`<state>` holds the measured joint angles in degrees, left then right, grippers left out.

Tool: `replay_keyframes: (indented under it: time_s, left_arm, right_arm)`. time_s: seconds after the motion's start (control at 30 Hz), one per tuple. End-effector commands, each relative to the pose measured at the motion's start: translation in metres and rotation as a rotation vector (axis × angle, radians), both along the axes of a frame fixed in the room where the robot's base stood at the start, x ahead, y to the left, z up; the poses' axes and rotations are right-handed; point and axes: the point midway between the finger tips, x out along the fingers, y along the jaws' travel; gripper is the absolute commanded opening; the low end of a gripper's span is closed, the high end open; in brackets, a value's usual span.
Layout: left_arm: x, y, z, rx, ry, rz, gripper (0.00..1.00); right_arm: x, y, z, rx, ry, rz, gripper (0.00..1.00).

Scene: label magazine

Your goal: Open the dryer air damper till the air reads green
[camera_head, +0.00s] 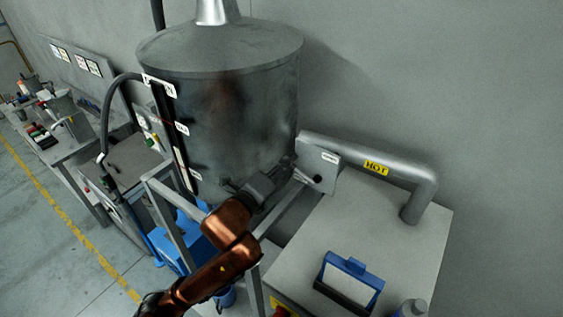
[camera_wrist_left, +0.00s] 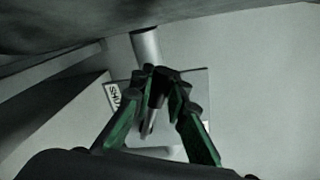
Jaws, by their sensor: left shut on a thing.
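The damper plate (camera_head: 316,164) is a grey square on the air pipe (camera_head: 397,174), beside the large steel drum (camera_head: 225,95). A small label on it is unreadable in the head view; in the wrist view the plate (camera_wrist_left: 191,81) shows part of a word starting "SH". My left gripper (camera_head: 285,175) reaches the plate's left side. In the wrist view its green-padded fingers (camera_wrist_left: 160,84) are closed around the dark end of the damper lever (camera_wrist_left: 149,122), which stands in front of the plate. The fingers hide part of the lever. My right gripper is out of view.
A yellow HOT label (camera_head: 376,167) marks the pipe above a grey cabinet (camera_head: 410,245). A blue-handled frame (camera_head: 349,280) stands on the cabinet top. A small panel (camera_head: 149,128) left of the drum is too small to read. A workbench (camera_head: 70,140) stands farther left.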

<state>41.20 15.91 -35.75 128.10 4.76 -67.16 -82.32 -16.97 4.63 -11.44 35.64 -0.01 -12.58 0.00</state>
Motion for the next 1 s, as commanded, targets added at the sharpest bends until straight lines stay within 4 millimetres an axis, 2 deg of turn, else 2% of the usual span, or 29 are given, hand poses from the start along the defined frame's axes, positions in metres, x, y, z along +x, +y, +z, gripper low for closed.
replay_keyframes:
  time_s: [0.2, 0.47, 0.5, 0.7, 1.0]
  left_arm:
    - [-0.0016, -0.0010, 0.0052, 0.042, -0.035, 0.000, 0.00]
    - [-0.0017, -0.0007, 0.0045, 0.041, -0.034, 0.001, 0.00]
    - [-0.0017, -0.0007, 0.0044, 0.040, -0.034, 0.001, 0.17]
    - [-0.0015, -0.0006, 0.0042, 0.041, -0.033, 0.001, 0.31]
    - [-0.0025, 0.0002, 0.0042, 0.041, -0.033, 0.001, 0.32]
  right_arm:
    - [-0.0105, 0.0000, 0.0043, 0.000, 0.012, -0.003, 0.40]
    - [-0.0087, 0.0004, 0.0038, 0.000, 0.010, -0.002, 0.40]
    - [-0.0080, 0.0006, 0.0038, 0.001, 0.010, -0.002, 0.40]
    - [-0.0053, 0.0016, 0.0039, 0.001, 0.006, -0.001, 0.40]
    - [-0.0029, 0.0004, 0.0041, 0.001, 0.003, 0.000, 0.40]
